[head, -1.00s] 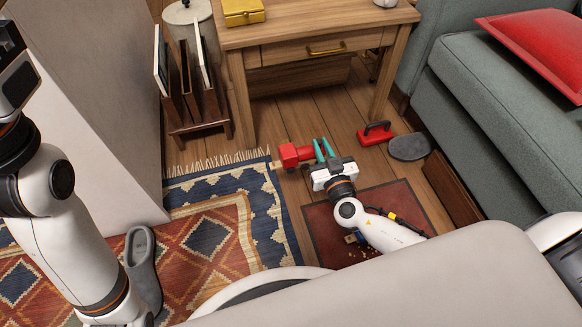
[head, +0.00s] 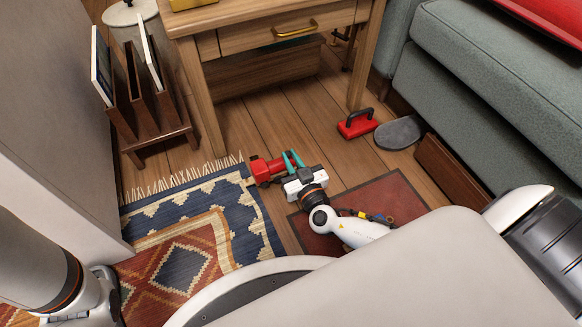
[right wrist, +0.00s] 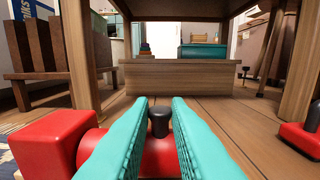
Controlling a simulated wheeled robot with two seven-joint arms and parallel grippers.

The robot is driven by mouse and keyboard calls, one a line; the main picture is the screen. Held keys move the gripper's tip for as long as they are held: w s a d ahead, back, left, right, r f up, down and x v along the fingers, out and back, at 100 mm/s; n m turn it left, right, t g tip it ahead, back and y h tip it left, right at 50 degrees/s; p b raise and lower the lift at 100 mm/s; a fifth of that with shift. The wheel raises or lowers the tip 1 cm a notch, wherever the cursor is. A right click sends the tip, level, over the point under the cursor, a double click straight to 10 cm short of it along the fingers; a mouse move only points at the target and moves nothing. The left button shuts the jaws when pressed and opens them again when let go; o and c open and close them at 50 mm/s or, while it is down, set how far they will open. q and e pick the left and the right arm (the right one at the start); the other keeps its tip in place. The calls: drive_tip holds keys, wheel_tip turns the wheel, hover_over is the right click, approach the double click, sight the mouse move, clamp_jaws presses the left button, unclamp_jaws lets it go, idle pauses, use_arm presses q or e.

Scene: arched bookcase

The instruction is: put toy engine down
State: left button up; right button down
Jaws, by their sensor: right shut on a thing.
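The toy engine (head: 262,170) is red, near the fringed corner of the rug in the head view. In the right wrist view its red cab (right wrist: 55,142) is at the lower left, and its rounded red body with a black chimney (right wrist: 160,122) lies between the teal fingers. My right gripper (head: 292,159) is shut on the engine, with one finger on each side of the chimney. The engine is low, close to the floorboards; whether it touches them I cannot tell. Part of my left arm shows at the lower left, but its gripper is out of view.
A wooden table (head: 265,38) stands beyond the engine. A red block with a black handle (head: 357,124) and a grey slipper (head: 398,133) lie to the right. A dark red mat (head: 385,190) lies under my right arm. Bare floorboards (head: 262,125) lie between engine and table.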

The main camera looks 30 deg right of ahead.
wheel_tip(320, 180, down, 2)
drive_tip(key=shift+f+b, duration=0.1)
drive_tip(key=shift+b, duration=0.25)
drive_tip(key=c, duration=1.4)
unclamp_jaws()
drive_tip(key=shift+o, duration=0.2)
